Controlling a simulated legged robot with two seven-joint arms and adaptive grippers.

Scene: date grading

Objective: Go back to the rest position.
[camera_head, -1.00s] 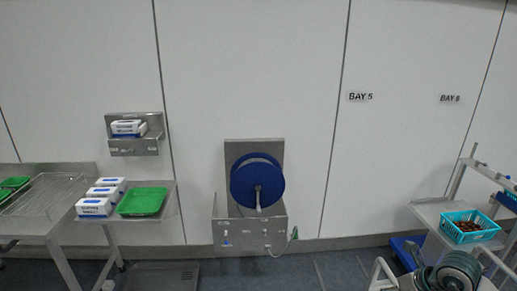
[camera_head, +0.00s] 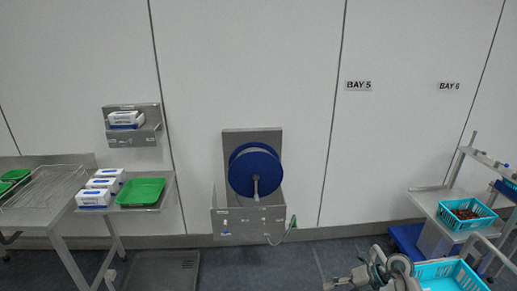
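Grey and dark green rounded links of my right arm (camera_head: 397,270) show at the bottom right. The grey part at their left end looks like my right gripper (camera_head: 343,281); it is small and cut by the bottom edge, so I cannot tell whether it is open or shut. I see nothing held there. My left arm and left gripper are out of view.
A turquoise crate (camera_head: 455,279) stands right of my arm. A turquoise basket of dates (camera_head: 467,214) sits on the right cart (camera_head: 428,197). A blue reel (camera_head: 255,172) is at the wall. White boxes (camera_head: 95,198) and a green tray (camera_head: 140,192) are left.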

